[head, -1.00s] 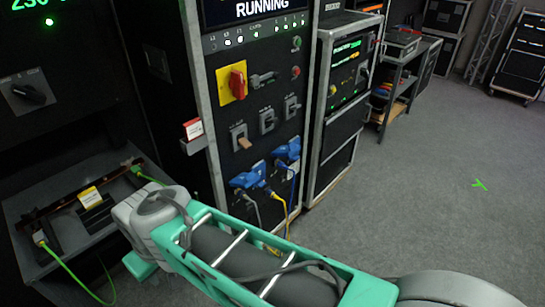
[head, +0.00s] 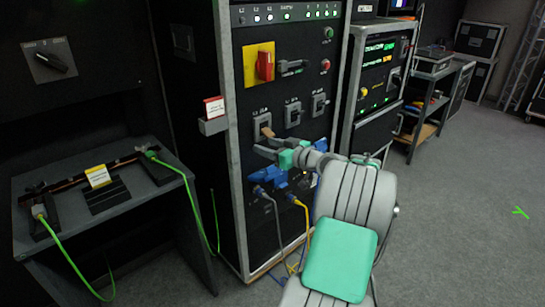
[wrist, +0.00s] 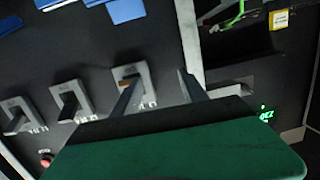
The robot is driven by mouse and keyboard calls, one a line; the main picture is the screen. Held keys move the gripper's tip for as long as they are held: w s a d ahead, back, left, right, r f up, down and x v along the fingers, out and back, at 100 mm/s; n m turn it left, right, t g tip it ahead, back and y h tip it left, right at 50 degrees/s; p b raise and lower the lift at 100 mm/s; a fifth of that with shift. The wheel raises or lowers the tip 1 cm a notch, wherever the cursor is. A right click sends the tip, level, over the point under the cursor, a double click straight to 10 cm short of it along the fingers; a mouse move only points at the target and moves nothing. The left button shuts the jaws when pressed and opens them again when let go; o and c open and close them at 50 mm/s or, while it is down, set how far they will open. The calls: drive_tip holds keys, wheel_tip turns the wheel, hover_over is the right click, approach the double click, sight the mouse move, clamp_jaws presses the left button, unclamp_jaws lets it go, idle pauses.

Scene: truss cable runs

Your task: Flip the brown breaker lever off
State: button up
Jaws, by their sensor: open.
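The brown breaker lever (head: 267,132) sits on a grey switch plate at the left of a row of three on the black rack panel, and it tilts downward. It also shows in the wrist view (wrist: 126,81), partly behind one finger. My gripper (head: 266,146) is open just below and in front of that plate. In the wrist view my gripper (wrist: 158,84) has one finger overlapping the brown lever's plate and the other beside the rack's edge rail. I cannot tell whether a finger touches the lever.
A red rotary switch (head: 264,65) on a yellow plate is above. Blue plugs (head: 268,176) with cables are below. A red-and-white card holder (head: 213,112) juts out left of the rack. Open floor lies at right.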

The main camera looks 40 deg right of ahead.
sight(272, 136)
drive_tip(key=s+d+t+h, duration=0.1)
drive_tip(key=s+d+t, duration=0.15)
drive_tip(key=d, duration=0.35)
drive_tip(key=shift+g, duration=0.45)
drive_tip(key=w, duration=0.7)
drive_tip(key=shift+a, duration=0.3)
drive_tip(key=shift+s, duration=0.1)
clamp_jaws()
drive_tip(key=shift+f, duration=0.15)
